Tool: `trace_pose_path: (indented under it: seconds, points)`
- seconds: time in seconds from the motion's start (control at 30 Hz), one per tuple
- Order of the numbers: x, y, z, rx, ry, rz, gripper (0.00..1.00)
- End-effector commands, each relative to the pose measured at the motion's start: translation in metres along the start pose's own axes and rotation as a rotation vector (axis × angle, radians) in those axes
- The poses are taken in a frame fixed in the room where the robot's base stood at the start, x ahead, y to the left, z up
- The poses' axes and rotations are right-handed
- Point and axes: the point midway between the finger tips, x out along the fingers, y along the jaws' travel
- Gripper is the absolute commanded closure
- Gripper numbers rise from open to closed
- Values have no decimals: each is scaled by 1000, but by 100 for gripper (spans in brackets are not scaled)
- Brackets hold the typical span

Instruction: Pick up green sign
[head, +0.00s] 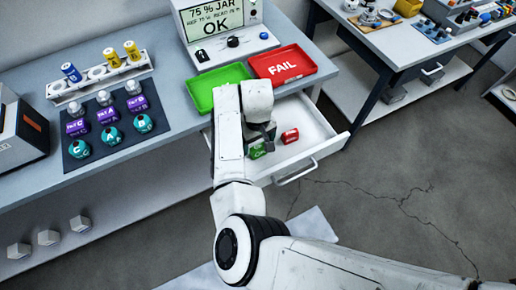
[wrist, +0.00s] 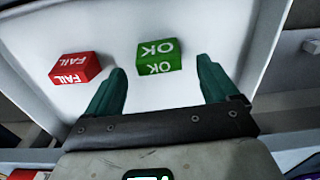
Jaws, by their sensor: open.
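The green sign (wrist: 159,57) is a small block marked OK, lying in an open white drawer (wrist: 206,28). It also shows in the head view (head: 257,151), partly covered by my arm. In the wrist view my gripper (wrist: 161,80) is open, its two teal fingers apart. The green sign sits just beyond the fingertips, roughly in line with the gap between them. I cannot tell the exact height of the fingers above it. A red sign (wrist: 75,68) marked FAIL lies in the same drawer, left of the left finger; it also shows in the head view (head: 289,136).
A green tray (head: 199,96) and a red FAIL tray (head: 283,66) stand on the bench above the drawer. A display device (head: 219,31) reading OK is behind them. A dark mat (head: 90,150) with several bottles lies at left. The drawer's side walls flank my gripper.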

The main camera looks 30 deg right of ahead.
Motion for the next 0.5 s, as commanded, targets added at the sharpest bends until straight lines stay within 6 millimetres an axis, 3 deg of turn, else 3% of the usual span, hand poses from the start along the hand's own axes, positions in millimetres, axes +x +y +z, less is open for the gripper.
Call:
trace_pose_path:
  seconds: [0.2,0.5]
  points:
    - [30,1,1,0,-2,-1,13]
    - [36,1,1,1,0,0,13]
